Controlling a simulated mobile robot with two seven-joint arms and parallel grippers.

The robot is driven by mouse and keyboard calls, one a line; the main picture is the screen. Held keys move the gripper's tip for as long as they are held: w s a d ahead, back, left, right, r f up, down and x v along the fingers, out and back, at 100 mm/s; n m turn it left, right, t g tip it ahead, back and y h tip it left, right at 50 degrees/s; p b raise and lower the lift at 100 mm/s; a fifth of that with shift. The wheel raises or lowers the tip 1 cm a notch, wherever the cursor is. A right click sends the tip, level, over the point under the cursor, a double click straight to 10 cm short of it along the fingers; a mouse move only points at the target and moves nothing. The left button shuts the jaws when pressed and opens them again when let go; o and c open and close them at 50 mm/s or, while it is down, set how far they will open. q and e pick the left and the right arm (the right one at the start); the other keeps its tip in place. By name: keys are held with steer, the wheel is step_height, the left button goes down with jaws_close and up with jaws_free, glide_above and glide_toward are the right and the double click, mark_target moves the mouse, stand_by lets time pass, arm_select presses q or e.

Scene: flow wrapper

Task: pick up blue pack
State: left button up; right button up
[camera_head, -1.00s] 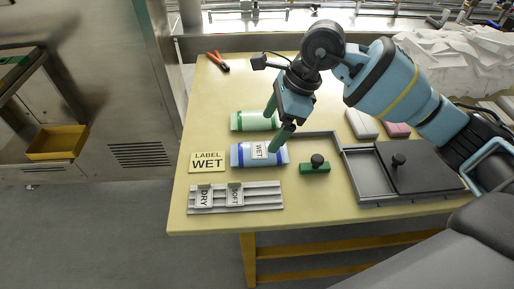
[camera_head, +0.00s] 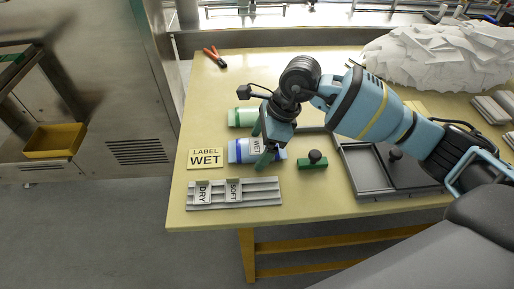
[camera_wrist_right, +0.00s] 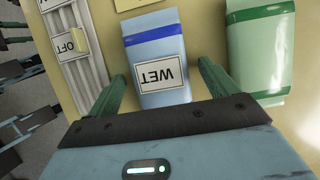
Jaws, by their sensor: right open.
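The blue pack (camera_head: 240,151) lies on the table with a WET label on it. In the right wrist view the blue pack (camera_wrist_right: 154,48) lies between the two fingers, label near the gripper. My right gripper (camera_head: 262,148) is open above the pack, fingers either side of it. In the right wrist view the fingers of the right gripper (camera_wrist_right: 165,88) stand apart, and I cannot tell whether they touch the pack. My left gripper is not in view.
A green pack (camera_head: 241,117) lies just behind the blue one. A sign (camera_head: 205,158) reading LABEL WET is left of it. A grey rack (camera_head: 262,192) with DRY and SOFT tags is in front. A green block with a black knob (camera_head: 314,160) is to the right.

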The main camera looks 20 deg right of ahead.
steer(key=c, duration=1)
steer(key=shift+c, duration=0.2)
steer(key=shift+r, duration=0.1)
steer(key=shift+r, duration=1.65)
steer(key=s+a, duration=0.2)
steer(key=s, duration=0.3)
steer(key=s+a+r, duration=0.1)
steer(key=s+a, duration=0.1)
steer(key=s, duration=0.3)
steer(key=s+a, duration=0.2)
steer(key=s, duration=0.3)
steer(key=shift+r+b, duration=0.25)
steer(key=shift+b, duration=0.15)
